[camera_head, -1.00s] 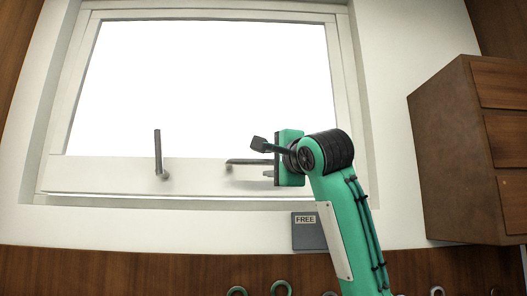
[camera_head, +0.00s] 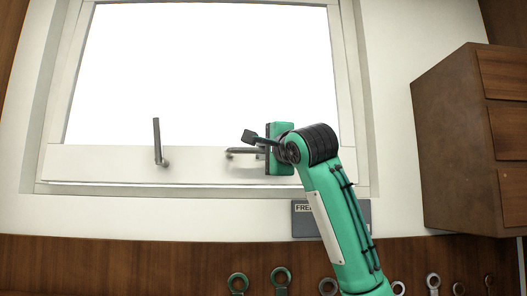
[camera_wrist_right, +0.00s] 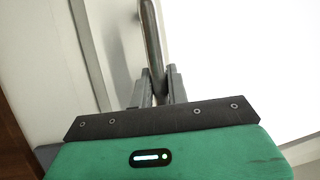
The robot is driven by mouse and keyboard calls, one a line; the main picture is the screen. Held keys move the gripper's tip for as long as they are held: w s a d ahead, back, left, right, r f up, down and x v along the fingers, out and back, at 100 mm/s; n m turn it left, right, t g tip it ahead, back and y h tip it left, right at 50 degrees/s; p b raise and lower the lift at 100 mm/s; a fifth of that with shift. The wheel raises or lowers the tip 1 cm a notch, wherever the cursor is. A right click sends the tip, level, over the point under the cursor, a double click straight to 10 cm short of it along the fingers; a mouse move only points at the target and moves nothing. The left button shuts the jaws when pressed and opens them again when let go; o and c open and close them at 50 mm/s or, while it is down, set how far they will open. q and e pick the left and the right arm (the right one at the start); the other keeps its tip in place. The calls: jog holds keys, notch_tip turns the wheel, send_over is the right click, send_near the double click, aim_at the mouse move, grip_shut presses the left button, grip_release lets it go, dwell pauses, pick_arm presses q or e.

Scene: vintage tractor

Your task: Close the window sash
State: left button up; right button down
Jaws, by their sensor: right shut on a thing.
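The window sash (camera_head: 110,165) is a pale frame with a bright pane, set in the white window frame (camera_head: 359,120). I cannot tell whether it sits flush. Its bottom rail carries two dark bar handles. The left handle (camera_head: 157,140) stands upright. In the right wrist view, the gripper's two fingers (camera_wrist_right: 159,88) are on either side of the handle bar (camera_wrist_right: 151,40). My left gripper is out of view.
A brown drawer cabinet (camera_head: 447,140) hangs on the wall at the right. A grey plate marked FREE (camera_head: 364,215) is below the window, partly behind my right arm. Several wrenches (camera_head: 237,283) hang on the wood panel below.

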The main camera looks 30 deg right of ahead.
jog(key=shift+w+d+f, duration=0.15)
jog(key=shift+w, duration=0.2)
jog(key=w, duration=0.1)
jog(key=w+d+b, duration=0.1)
jog(key=shift+w+d+t, duration=0.25)
jog(key=shift+w+t, duration=0.1)
jog(key=shift+t, duration=0.05)
jog(key=c, duration=1.4)
grip_release()
jog(key=shift+o, duration=0.2)
jog(key=shift+a+f, duration=0.1)
jog(key=s+f+b, duration=0.2)
jog(key=s+b, duration=0.6)
jog(key=s, duration=0.5)
jog(key=shift+s+a+f+b, duration=0.25)
jog(key=shift+s+a+b, duration=0.05)
jog(key=shift+s, duration=0.05)
